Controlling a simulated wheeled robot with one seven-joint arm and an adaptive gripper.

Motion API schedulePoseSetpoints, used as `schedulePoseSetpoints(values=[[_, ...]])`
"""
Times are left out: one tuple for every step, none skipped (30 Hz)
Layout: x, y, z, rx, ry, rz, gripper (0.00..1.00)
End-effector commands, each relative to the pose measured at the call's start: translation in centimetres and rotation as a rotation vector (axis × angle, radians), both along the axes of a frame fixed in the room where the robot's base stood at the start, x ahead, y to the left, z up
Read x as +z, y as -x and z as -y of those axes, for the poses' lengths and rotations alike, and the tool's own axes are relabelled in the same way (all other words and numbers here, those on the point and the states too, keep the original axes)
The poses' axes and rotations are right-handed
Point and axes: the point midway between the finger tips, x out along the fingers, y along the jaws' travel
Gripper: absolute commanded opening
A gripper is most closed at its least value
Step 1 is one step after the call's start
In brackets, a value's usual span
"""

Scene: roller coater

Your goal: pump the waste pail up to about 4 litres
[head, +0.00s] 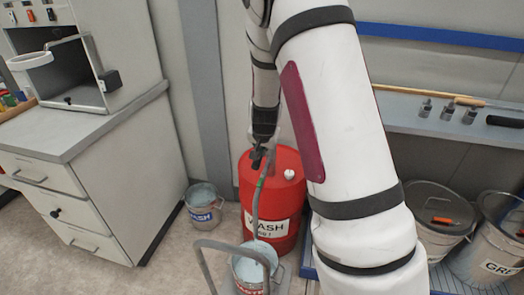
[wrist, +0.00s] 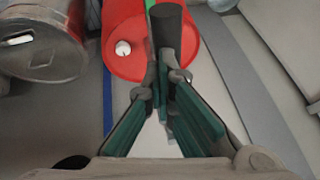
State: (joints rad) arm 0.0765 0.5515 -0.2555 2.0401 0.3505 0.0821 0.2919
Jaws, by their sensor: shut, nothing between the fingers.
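The red wash drum (head: 271,205) stands on the floor at the centre of the head view. Its top also shows in the wrist view (wrist: 125,35). The waste pail (head: 252,270) is low in the head view, in front of the drum, and holds a pale liquid; its level marks are unreadable. A grey hose or pipe (head: 256,212) runs from the drum top down towards the pail. My gripper (head: 258,160) is above the drum top, shut and empty. In the wrist view, a dark cylindrical part (wrist: 169,22), perhaps the pump handle, lies just beyond the fingers; contact is unclear.
A pail marked wash (head: 202,207) stands left of the drum. A grey cabinet (head: 85,175) is at the left. Grey bins (head: 440,212) stand at the right below a shelf (head: 450,118) with small bottles. A metal handle frame (head: 210,262) is beside the waste pail.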

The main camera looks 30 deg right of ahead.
Motion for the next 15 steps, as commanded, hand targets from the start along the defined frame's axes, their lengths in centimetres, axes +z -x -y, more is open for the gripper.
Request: schedulePoseSetpoints(values=[[-1.1,0.6,-0.2,0.000,-0.006,-0.024,0.00],[-1.1,0.6,-0.2,0.001,-0.007,-0.024,0.00],[-1.1,0.6,-0.2,0.001,-0.006,-0.025,0.00],[-1.1,0.6,-0.2,0.001,-0.006,-0.025,0.00],[-1.1,0.7,-0.2,0.002,-0.007,-0.025,0.00],[-1.0,0.7,-0.2,0.002,-0.007,-0.025,0.00],[-0.8,0.7,-0.2,0.001,-0.006,-0.025,0.00],[-0.6,0.7,-0.1,0.001,-0.007,-0.024,0.00],[-0.2,0.8,0.0,0.001,-0.007,-0.023,0.00],[0.1,0.9,0.1,0.001,-0.006,-0.022,0.00],[0.6,0.9,0.2,0.001,-0.006,-0.022,0.00],[1.3,1.0,0.3,0.001,-0.006,-0.019,0.00],[1.9,1.1,0.5,0.001,-0.005,-0.016,0.00],[2.6,1.1,0.7,0.000,-0.003,-0.012,0.00],[3.5,1.2,0.9,0.000,-0.003,-0.007,0.00]])
